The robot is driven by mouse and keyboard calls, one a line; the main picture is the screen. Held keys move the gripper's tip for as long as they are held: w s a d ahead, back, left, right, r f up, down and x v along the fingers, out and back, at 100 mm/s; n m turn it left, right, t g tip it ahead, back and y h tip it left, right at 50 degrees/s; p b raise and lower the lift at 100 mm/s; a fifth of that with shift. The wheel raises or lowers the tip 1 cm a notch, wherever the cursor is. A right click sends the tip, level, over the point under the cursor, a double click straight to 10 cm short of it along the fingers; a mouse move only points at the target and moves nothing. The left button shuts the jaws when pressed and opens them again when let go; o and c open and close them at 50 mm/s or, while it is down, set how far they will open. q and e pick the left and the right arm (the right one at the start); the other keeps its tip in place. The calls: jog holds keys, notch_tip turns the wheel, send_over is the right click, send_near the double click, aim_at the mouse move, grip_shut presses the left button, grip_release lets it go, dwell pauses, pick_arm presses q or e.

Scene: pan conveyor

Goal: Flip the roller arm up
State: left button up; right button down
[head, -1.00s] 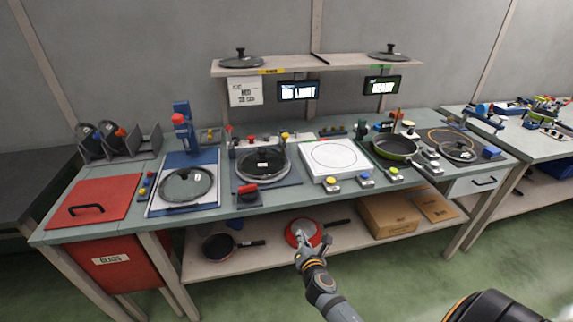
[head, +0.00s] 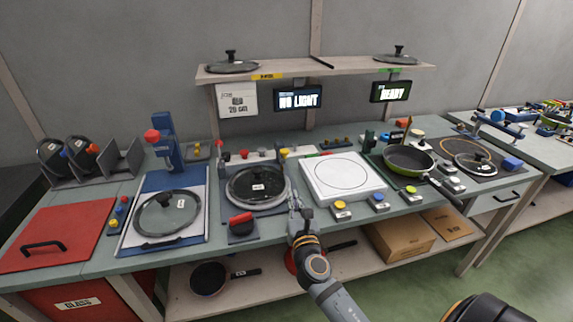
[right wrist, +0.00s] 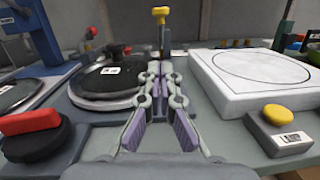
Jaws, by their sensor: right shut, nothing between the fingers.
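The station with the dark round lid-covered plate (head: 257,187) stands at the middle of the bench. A post with a yellow knob (head: 284,153) rises at its back right corner; it also shows in the right wrist view (right wrist: 160,16), straight beyond the fingers. I cannot tell for certain which part there is the roller arm. My right gripper (head: 294,199) is shut and empty, just right of the station's front part. In the right wrist view its fingertips (right wrist: 160,73) are together, between the round plate and the white slab. My left gripper is not in view.
A red knob (head: 241,219) sits at the station's front, left of my gripper. The white slab (head: 342,178) with buttons in front stands close on the right. A blue press station (head: 163,150) is farther left. A shelf (head: 320,70) with lids runs above the back.

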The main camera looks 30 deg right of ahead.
send_near(285, 157)
notch_tip(285, 157, down, 3)
jog(key=shift+a+r+p, duration=0.1)
jog(key=shift+a+p, duration=0.1)
jog(key=shift+p, duration=0.1)
jog(key=x, duration=0.3)
jog(key=shift+w+d, duration=0.1)
jog(key=shift+w, duration=0.15)
jog(key=shift+w+d+r+p, duration=0.2)
jog(key=shift+w+r+p, duration=0.2)
jog(key=shift+w+r, duration=0.1)
jog(key=shift+w+d+r+p, duration=0.25)
jog(key=shift+w+r+p, duration=0.15)
jog(key=shift+w, duration=0.05)
jog(key=shift+w+d+r, duration=0.15)
jog(key=shift+w+r, duration=0.15)
jog(key=shift+r, duration=0.25)
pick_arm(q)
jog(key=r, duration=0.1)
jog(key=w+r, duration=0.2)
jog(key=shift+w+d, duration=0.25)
pick_arm(e)
jog(key=shift+w, duration=0.1)
